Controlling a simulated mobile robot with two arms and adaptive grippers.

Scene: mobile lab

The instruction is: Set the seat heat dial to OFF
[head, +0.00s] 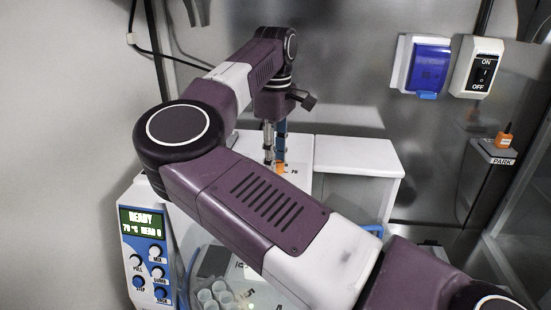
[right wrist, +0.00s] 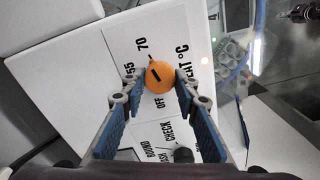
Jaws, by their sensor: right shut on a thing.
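The seat heat dial (right wrist: 160,76) is a round orange knob on a white top face, with a short black line on it. The labels 55, 70, OFF and part of a "°C" title are printed around it. The line slants toward the upper left, roughly to the 70 side. My right gripper (right wrist: 160,80) has its blue-padded fingers on both sides of the dial, shut on it. In the head view the dial shows as a small orange spot (head: 281,168) below my right gripper (head: 275,155). My left gripper is out of view.
A control panel (head: 148,250) at left reads READY, 70 °C, HEAD 0. A black knob (right wrist: 183,155) stands near the dial. A blue-covered socket (head: 428,68), an ON/OFF switch (head: 484,72) and a PARK holder (head: 488,160) are on the wall. Several tubes sit below my arm.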

